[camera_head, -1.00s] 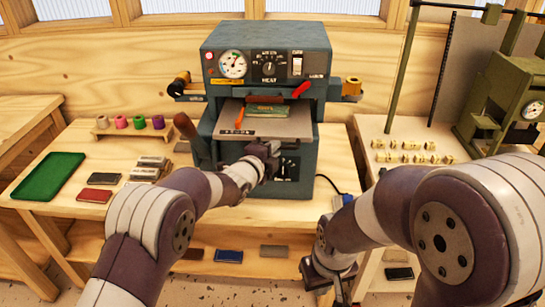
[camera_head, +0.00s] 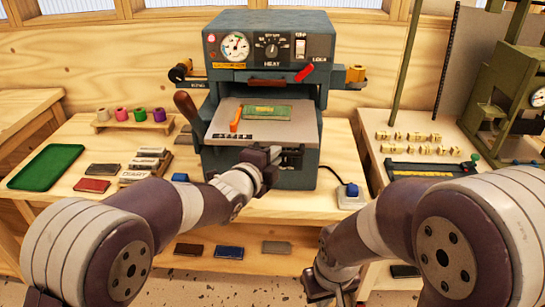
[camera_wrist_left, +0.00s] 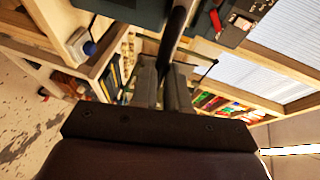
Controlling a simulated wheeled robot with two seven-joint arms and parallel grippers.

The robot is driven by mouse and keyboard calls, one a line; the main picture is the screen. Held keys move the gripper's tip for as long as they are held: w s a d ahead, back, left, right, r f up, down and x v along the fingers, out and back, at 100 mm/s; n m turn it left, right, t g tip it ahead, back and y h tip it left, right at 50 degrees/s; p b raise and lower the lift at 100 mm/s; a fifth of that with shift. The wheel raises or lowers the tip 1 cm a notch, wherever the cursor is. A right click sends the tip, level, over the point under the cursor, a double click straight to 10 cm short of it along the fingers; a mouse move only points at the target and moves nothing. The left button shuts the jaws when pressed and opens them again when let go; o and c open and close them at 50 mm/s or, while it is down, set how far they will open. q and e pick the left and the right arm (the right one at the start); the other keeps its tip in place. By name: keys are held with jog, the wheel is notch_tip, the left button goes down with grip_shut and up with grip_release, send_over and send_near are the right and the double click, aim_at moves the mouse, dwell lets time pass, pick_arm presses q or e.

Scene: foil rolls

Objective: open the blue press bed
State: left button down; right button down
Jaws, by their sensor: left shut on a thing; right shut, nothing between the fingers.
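The blue-grey press (camera_head: 270,40) stands on the wooden table with a gauge and a HEAT dial on its head. Its flat grey bed (camera_head: 305,125) is slid out toward me from under the head. A green piece (camera_head: 268,112) and an orange piece (camera_head: 235,119) lie on the bed. My left gripper (camera_head: 271,162) is at the bed's front edge, shut on its dark handle bar (camera_head: 292,151). In the left wrist view the fingers (camera_wrist_left: 163,85) close around a dark bar (camera_wrist_left: 180,22). My right gripper (camera_head: 330,291) is shut and empty, low before the table.
A green tray (camera_head: 45,167), several small blocks (camera_head: 130,170) and a rack of coloured spools (camera_head: 132,120) are at left. A dark lever (camera_head: 187,107) rises beside the bed. A blue button box (camera_head: 351,194) is right. A green machine (camera_head: 510,110) stands on the right table.

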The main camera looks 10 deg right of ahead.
pick_arm(q)
jog(key=c, duration=1.1)
grip_release()
jog(key=b+v, duration=0.1)
jog(key=v, duration=1.1)
jog(key=shift+s+a+b, duration=0.2)
jog(key=shift+s+b, duration=0.1)
jog(key=shift+s, duration=0.05)
